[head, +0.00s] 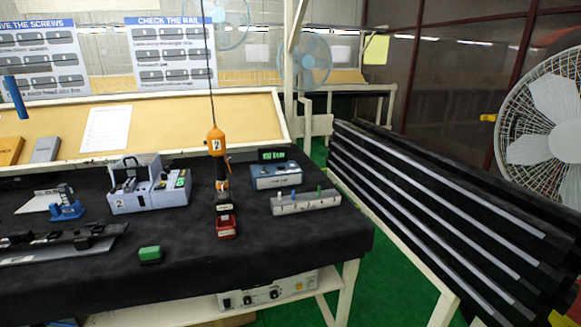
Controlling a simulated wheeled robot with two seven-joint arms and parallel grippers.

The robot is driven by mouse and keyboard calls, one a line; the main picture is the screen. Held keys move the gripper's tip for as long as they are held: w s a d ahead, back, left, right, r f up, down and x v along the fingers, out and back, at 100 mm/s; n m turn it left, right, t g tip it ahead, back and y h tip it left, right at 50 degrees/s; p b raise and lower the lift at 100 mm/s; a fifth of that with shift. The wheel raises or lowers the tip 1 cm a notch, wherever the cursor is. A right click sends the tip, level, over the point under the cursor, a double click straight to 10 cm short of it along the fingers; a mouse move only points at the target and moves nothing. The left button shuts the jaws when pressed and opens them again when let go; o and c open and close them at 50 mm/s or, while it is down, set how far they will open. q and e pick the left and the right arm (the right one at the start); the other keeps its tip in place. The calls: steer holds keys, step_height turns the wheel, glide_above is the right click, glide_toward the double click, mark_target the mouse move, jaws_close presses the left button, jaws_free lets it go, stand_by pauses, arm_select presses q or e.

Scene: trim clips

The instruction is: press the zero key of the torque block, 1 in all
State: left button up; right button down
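A blue-grey block (278,177) that looks like the torque block stands on the black-covered bench, right of centre. A small black display (271,155) with green digits sits at its back; the digits are too small to read. Small dark marks show on the block's front, but I cannot tell which is the zero key. Nothing touches the block from above. Neither of my grippers is in view.
An orange screwdriver (216,143) hangs on a cord left of the block, above a red-fronted holder (226,228). A grey rack (305,202) stands in front of the block. A grey fixture (150,198), green block (150,254) and dark rail (60,248) lie further left.

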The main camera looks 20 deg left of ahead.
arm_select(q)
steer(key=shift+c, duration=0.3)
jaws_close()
